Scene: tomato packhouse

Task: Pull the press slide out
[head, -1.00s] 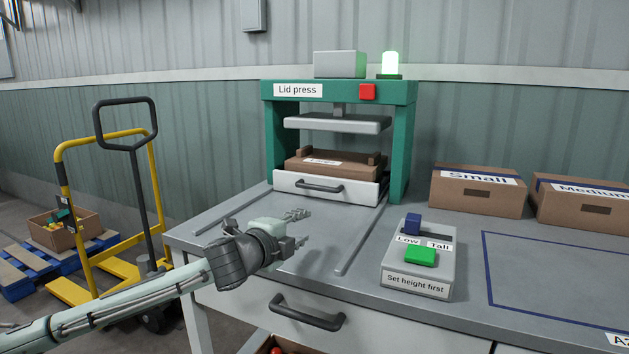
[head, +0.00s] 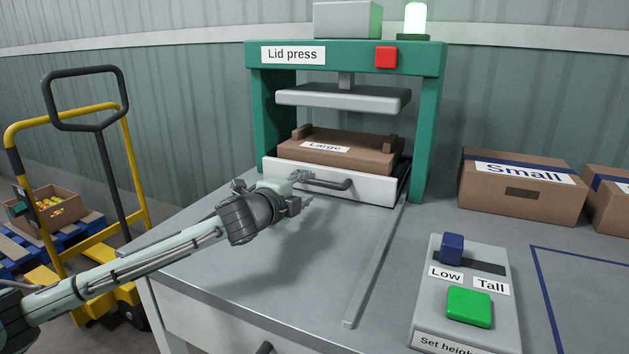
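The green lid press (head: 432,110) stands at the back of the bench. Its white-fronted slide (head: 375,190) sits in the press under the raised grey plate (head: 340,98). A dark bar handle (head: 335,185) is on the slide's front. A brown carton lid marked Large (head: 345,155) lies on the slide. My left gripper (head: 308,188) is open, its fingers apart at the left end of the handle and partly covering it. I cannot tell whether it touches the handle. My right gripper is not in view.
A control box (head: 425,310) with a blue selector at Low and a green button is on the bench at right. Small (head: 518,190) and another carton stand behind it. The bench before the slide is clear, with a rail (head: 375,268). A yellow trolley (head: 130,190) stands left.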

